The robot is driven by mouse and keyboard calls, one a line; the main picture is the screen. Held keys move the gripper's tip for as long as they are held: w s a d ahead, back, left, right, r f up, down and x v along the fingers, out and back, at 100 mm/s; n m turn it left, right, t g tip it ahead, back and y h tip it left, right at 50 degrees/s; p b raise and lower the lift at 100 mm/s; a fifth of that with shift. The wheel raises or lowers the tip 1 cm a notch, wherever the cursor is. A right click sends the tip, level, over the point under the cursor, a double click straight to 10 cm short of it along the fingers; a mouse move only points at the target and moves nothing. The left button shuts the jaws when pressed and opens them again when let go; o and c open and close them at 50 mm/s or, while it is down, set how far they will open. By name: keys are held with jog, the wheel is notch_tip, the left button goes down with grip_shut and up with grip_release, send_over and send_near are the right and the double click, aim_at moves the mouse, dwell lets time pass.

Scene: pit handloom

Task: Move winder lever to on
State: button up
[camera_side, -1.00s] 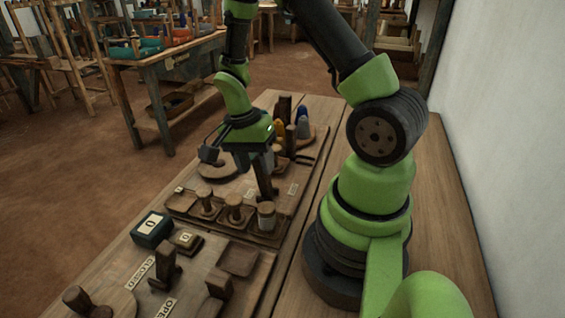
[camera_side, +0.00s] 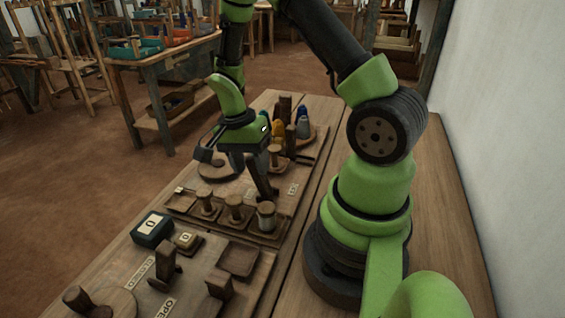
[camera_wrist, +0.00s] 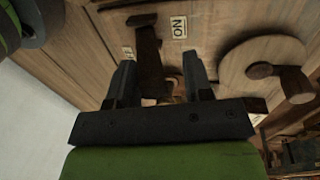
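The winder lever is a dark wooden bar (camera_side: 263,181) on the far board in the side view, its top leaning left under my gripper (camera_side: 248,160). In the wrist view the lever (camera_wrist: 149,55) lies between the two dark fingers of my gripper (camera_wrist: 160,80). The fingers are apart, with a clear gap on the lever's right. The left finger is close to it; I cannot tell if they touch. An ON label (camera_wrist: 178,27) is on the board right of the lever. The lever's upper end is partly hidden by my gripper in the side view.
A round wooden disc with a handle (camera_wrist: 265,75) is right of the lever in the wrist view. Spools (camera_side: 302,122) stand behind. A white wall (camera_side: 490,120) is at right.

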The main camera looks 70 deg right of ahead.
jog(key=shift+o, duration=0.2)
jog(key=shift+s, duration=0.1)
jog(key=shift+o, duration=0.6)
jog(key=shift+r, duration=3.25)
jog(key=s+a+r+n+t+y, duration=0.1)
jog(key=s+a+r+n+t, duration=0.3)
jog(key=a+r+n, duration=0.2)
jog(key=s+a+r+n+t+y, duration=0.1)
jog(key=s+a+r+n+t, duration=0.3)
jog(key=r+n, duration=0.4)
notch_tip(320, 180, up, 3)
jog(key=shift+s+a+r+t, duration=0.1)
jog(key=shift+s+a+t, duration=0.15)
jog(key=shift+a+t, duration=0.7)
